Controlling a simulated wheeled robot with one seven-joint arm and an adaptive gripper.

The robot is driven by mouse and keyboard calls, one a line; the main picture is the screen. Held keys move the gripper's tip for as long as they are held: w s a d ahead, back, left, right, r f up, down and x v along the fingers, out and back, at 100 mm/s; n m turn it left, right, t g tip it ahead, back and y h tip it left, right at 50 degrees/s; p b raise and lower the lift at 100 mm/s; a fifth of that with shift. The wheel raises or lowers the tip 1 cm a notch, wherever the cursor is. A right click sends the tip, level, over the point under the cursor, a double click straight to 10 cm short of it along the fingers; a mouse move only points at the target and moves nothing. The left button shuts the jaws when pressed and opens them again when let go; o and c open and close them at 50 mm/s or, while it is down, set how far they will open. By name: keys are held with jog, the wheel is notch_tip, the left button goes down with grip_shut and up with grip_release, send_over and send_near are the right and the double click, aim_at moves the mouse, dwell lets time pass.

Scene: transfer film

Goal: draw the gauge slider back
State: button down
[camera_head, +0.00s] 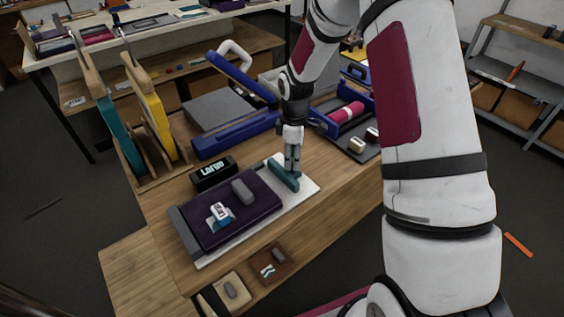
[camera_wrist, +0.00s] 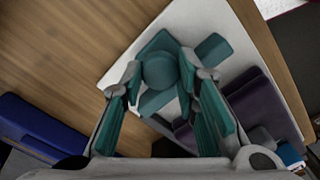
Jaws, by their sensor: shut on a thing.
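The teal gauge slider (camera_head: 280,174) lies on the right end of a white board (camera_head: 309,187), beside a dark purple pad (camera_head: 240,217). In the wrist view the slider (camera_wrist: 213,49) shows as flat teal arms around a round teal knob. My gripper (camera_head: 291,165) points down onto the slider from above. In the wrist view my gripper (camera_wrist: 160,72) has its teal-padded fingers on either side of the knob, shut on it. Part of the slider is hidden by the fingers in the head view.
On the pad are a grey block (camera_head: 242,191) and a small white-and-teal piece (camera_head: 220,214). A black lettered box (camera_head: 212,174) stands behind the board. A blue press (camera_head: 236,135) and a tray with a pink roller (camera_head: 346,112) are farther back. A rack (camera_head: 131,110) stands left.

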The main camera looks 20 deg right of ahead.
jog(key=shift+d, duration=0.2)
jog(key=c, duration=1.2)
grip_release()
notch_tip(320, 180, up, 12)
